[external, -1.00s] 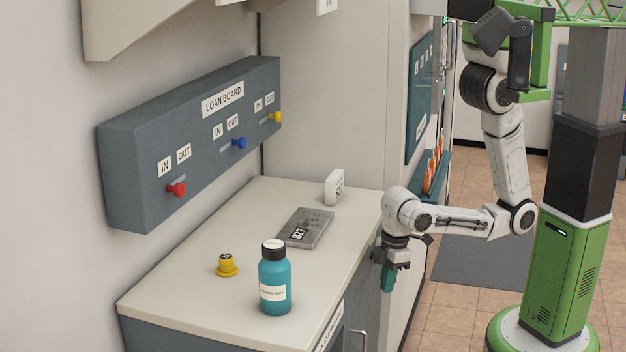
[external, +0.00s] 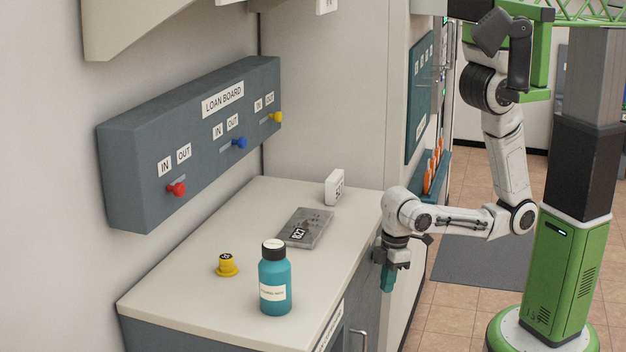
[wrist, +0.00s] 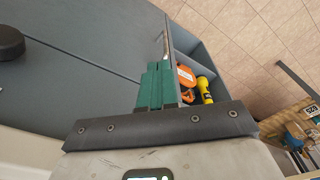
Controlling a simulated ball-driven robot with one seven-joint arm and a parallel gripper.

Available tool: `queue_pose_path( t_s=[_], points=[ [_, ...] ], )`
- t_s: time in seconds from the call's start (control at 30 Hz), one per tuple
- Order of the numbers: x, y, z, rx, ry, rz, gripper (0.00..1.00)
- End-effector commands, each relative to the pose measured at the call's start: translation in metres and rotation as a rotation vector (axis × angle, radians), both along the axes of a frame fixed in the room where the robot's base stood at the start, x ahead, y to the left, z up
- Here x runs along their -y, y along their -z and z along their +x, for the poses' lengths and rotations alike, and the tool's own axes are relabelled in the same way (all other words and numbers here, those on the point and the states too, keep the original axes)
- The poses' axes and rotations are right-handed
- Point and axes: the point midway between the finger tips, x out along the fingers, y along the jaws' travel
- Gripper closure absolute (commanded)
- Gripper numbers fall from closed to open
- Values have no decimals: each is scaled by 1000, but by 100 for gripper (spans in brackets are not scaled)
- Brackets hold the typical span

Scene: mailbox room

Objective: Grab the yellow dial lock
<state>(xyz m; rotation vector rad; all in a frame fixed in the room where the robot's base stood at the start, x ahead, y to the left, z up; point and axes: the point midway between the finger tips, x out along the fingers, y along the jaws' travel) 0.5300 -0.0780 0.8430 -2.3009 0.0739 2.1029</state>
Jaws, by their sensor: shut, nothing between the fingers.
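A small yellow dial lock (external: 227,267) with a dark top stands on the pale counter (external: 185,285), left of a teal bottle (external: 274,280). My gripper (external: 387,280) points down beside the counter's right edge, well to the right of the lock and apart from it. Its green fingers (wrist: 156,86) are together and empty in the wrist view. The wrist view does not show that lock clearly; it shows a yellow item (wrist: 204,90) beside orange items (wrist: 187,77) in an open drawer (wrist: 193,60).
A grey box marked 827 (external: 305,228) and a white numbered block (external: 334,187) lie farther back on the counter. The loan board (external: 195,140) with coloured knobs hangs on the wall above. The counter between lock and board is clear.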

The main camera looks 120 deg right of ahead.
Motion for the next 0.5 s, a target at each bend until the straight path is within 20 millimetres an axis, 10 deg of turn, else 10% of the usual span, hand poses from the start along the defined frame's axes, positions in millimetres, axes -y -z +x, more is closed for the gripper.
queue_pose_path(
  t_s=[0.5],
  points=[
    [0,0,0,0,0,0,58]
  ],
)
